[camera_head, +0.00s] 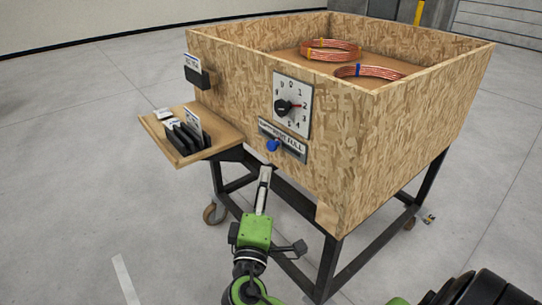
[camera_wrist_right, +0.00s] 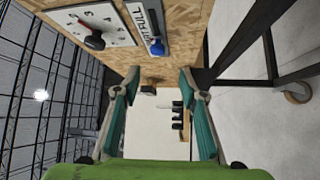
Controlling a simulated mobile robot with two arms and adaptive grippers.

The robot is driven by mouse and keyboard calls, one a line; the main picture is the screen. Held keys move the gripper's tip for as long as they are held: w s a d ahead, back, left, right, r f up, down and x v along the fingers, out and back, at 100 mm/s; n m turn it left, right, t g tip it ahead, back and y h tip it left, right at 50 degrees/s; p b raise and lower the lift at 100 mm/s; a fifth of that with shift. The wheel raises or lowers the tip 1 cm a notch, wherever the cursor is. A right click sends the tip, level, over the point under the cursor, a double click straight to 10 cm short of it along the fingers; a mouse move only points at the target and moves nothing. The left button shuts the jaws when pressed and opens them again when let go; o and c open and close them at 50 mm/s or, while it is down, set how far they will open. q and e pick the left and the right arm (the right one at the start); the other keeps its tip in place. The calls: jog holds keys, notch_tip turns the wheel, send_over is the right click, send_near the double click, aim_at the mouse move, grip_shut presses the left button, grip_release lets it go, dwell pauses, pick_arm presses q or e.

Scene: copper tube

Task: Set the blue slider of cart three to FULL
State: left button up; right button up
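The blue slider (camera_head: 273,145) sits at the left part of its track on the front of the chipboard cart (camera_head: 335,125), below a label plate (camera_head: 283,135) whose right end reads FULL. The blue slider also shows in the right wrist view (camera_wrist_right: 156,46), away from the word FULL. My right gripper (camera_head: 265,172) is just below and left of the slider, apart from it in the head view. In the right wrist view the right gripper (camera_wrist_right: 159,75) has its two fingers spread with nothing between them. My left gripper is not in view. The cart's number is unreadable.
A dial (camera_head: 291,105) with a black knob is above the slider. A wooden shelf (camera_head: 165,150) with black card holders juts out at left. Copper coils (camera_head: 330,48) lie in the cart. The cart stands on a black wheeled frame (camera_head: 345,270). The floor at left is clear.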

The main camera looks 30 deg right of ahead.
aim_at(270, 148)
jog(key=x, duration=1.4)
jog(key=shift+s+r+p, duration=0.15)
jog(key=shift+r+p, duration=0.05)
jog(key=shift+p, duration=0.2)
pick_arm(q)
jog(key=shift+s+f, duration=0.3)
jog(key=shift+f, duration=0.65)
